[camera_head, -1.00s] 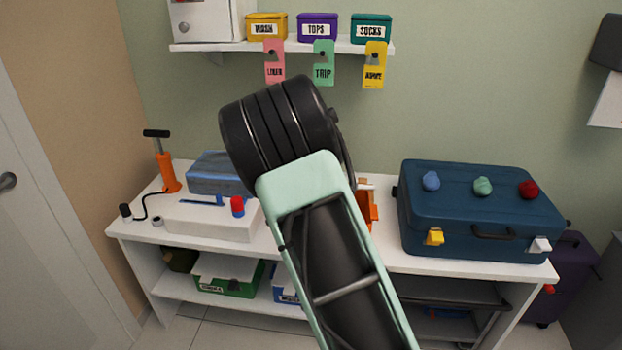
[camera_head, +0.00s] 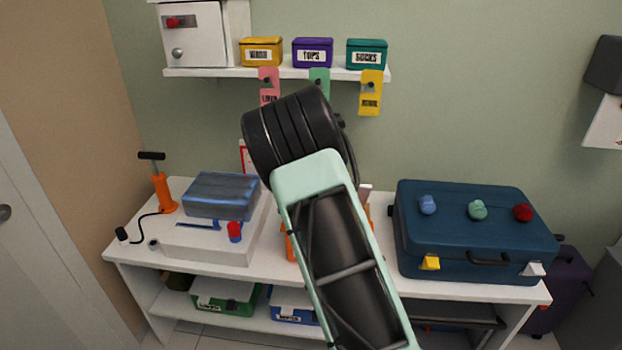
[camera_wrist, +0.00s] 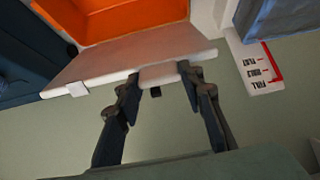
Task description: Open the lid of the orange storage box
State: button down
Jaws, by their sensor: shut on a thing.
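The orange storage box (camera_head: 290,246) is mostly hidden behind my arm in the head view; only slivers of orange show. In the wrist view its orange inside (camera_wrist: 125,18) is visible at the top, beside the pale lid (camera_wrist: 95,62). The lid stands away from the opening, so the box is at least partly open. My gripper (camera_wrist: 158,75) has its two dark fingers on either side of a pale tab at the lid's edge and is shut on it. In the head view my arm hides the fingers.
A blue suitcase (camera_head: 460,215) stands right of the box. A white device with a blue pack (camera_head: 220,196) and an orange pump (camera_head: 164,190) stand left on the white bench. A white shelf (camera_head: 275,73) with small bins and hanging tags is above. A white card (camera_wrist: 252,65) shows in the wrist view.

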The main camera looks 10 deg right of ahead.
jog(key=shift+w+d+r, duration=0.1)
jog(key=shift+w+r, duration=0.1)
jog(key=shift+r, duration=0.1)
dwell(0.6)
jog(key=c, duration=1.7)
grip_release()
jog(key=o, duration=0.4)
jog(key=shift+s+f, duration=0.1)
jog(key=shift+f, duration=0.05)
jog(key=shift+o, duration=0.2)
jog(key=v, duration=1.2)
